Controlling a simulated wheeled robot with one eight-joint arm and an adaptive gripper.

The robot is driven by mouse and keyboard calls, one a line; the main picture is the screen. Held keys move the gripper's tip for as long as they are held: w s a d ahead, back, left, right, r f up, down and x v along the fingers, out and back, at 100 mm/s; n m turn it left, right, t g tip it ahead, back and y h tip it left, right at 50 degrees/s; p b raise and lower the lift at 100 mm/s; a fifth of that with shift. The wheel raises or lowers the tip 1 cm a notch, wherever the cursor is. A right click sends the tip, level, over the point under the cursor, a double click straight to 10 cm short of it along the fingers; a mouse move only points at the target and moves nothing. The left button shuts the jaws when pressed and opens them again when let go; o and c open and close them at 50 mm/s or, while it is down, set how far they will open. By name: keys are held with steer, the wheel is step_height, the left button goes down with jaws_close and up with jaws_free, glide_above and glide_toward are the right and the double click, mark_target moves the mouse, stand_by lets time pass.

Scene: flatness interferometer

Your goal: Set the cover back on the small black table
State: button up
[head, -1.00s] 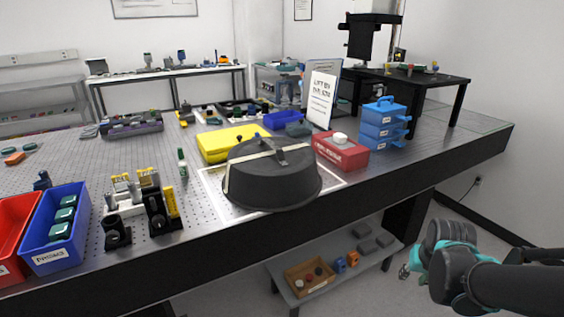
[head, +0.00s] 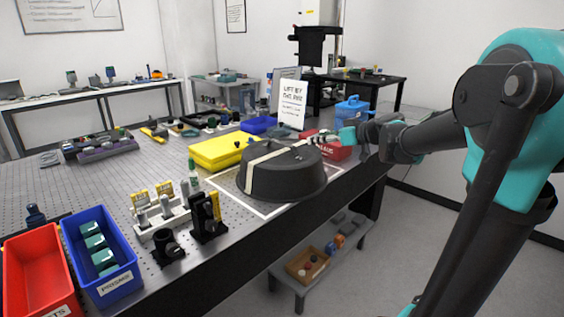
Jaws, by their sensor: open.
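The cover (head: 280,178) is a round black dome with a pale band and a handle on top. It sits on a white-bordered area near the front edge of the perforated bench. The small black table (head: 380,77) stands at the back right of the bench, with a dark instrument at its left. My gripper (head: 318,138) reaches in from the right and is open, with its fingers beside the upper right of the cover. I cannot tell whether it touches the cover. It hides part of the red box behind it.
A red box (head: 338,154) and blue stacked drawers (head: 352,108) stand right of the cover. A yellow case (head: 214,151) lies behind it, and a white sign (head: 291,102) stands farther back. Optic mounts (head: 207,215) and blue (head: 98,258) and red (head: 37,275) bins are at the left front.

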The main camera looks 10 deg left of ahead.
glide_toward(285, 144)
steer(key=x, duration=0.5)
steer(key=shift+w+d+r, duration=0.1)
steer(key=shift+w+r, duration=0.15)
steer(key=shift+w, duration=0.1)
steer(key=shift+s+f+x, duration=0.1)
steer(key=shift+x, duration=1.25)
steer(key=shift+s+f+x, duration=0.15)
steer(key=shift+x, duration=1.15)
jaws_close()
